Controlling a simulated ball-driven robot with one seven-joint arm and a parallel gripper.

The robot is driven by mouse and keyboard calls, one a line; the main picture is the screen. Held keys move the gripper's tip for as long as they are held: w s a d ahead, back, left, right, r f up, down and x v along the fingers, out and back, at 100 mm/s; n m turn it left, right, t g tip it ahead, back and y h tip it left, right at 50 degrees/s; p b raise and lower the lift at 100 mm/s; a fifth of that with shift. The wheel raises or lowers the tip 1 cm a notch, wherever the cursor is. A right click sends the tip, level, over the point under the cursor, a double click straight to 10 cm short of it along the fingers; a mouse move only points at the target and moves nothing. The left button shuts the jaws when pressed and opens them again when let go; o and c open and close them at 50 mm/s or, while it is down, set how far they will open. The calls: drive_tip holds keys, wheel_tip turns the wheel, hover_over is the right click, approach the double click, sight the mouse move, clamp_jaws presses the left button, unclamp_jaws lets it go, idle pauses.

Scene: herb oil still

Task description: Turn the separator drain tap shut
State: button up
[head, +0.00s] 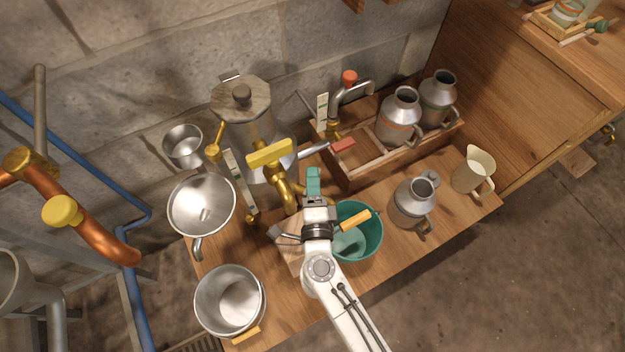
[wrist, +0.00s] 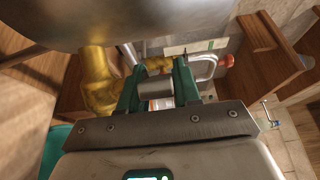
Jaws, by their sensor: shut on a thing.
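The separator (head: 256,135) is a steel vessel with a round lid, standing at the back of the bench. Brass pipework with a large yellow lever (head: 269,153) comes off its front. My gripper (head: 313,182) is beside this brass pipework, above the teal bucket. In the wrist view, the green fingers of my gripper (wrist: 157,85) are shut on a pale grey piece, which appears to be the drain tap's handle (wrist: 159,88). The brass tap body (wrist: 98,80) is just left of the fingers. My gripper hides the handle in the head view, so its turn angle cannot be told.
The teal bucket (head: 371,246) stands beside my wrist. Steel pots (head: 201,203) and (head: 215,317) stand to the left. A grey can (head: 408,207) and a cream jug (head: 471,177) stand right. A wooden crate (head: 421,144) holds cans behind.

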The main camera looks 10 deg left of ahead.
drive_tip(key=o, duration=1)
drive_tip(key=shift+c, duration=0.2)
drive_tip(key=s, duration=0.3)
drive_tip(key=s+d, duration=0.1)
drive_tip(key=s, duration=0.3)
drive_tip(key=s+p, duration=0.1)
drive_tip(key=s, duration=0.2)
drive_tip(key=shift+s+d, duration=0.3)
drive_tip(key=shift+s, duration=0.05)
